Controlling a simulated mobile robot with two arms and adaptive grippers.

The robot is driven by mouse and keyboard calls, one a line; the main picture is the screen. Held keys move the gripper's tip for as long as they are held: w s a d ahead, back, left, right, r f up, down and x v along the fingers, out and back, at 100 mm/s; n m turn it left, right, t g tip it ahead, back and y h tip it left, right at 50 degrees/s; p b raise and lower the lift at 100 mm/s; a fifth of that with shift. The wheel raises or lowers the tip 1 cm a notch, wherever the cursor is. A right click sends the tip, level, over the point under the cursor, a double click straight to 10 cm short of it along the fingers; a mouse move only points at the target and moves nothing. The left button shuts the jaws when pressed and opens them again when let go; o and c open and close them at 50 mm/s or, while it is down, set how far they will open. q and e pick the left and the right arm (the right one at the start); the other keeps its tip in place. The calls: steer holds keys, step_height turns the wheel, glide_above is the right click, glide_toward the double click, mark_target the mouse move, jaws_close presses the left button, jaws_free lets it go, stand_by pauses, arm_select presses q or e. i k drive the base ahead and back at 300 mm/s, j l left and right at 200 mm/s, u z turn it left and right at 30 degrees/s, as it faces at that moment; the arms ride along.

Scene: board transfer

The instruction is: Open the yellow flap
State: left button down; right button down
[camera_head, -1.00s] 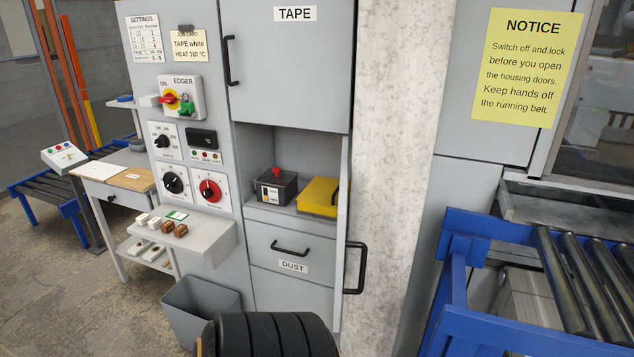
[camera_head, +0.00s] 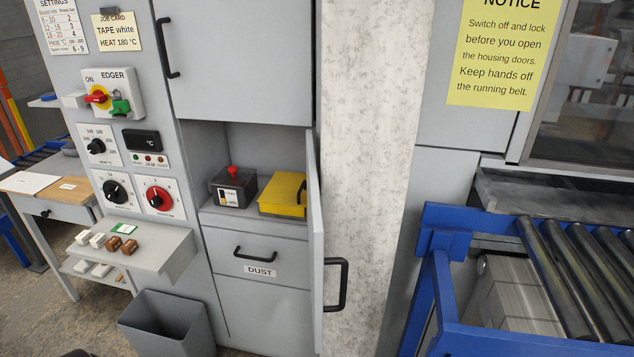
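The yellow flap (camera_head: 281,194) lies in the open compartment in the middle of the grey cabinet, on the right side of its shelf. It looks shut, and a dark handle shows at its right end. Its right edge is close to the open compartment door (camera_head: 315,230), which stands swung out toward me, seen nearly edge-on, with a black handle (camera_head: 343,284). A dark box with a red button (camera_head: 233,187) stands just left of the flap. Neither of my grippers is in view.
A DUST drawer (camera_head: 258,259) is below the compartment. A small ledge (camera_head: 165,256) with white and brown blocks juts out at left, above a grey bin (camera_head: 167,325). A blue roller conveyor (camera_head: 465,335) stands at right. A switch panel (camera_head: 109,95) is upper left.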

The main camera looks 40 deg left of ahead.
mark_target(283, 188)
steer(key=j+u, duration=0.1)
steer(key=u, duration=0.3)
steer(key=i+u, duration=0.1)
steer(key=u, duration=0.35)
steer(key=i+u, duration=0.1)
steer(key=u, duration=0.3)
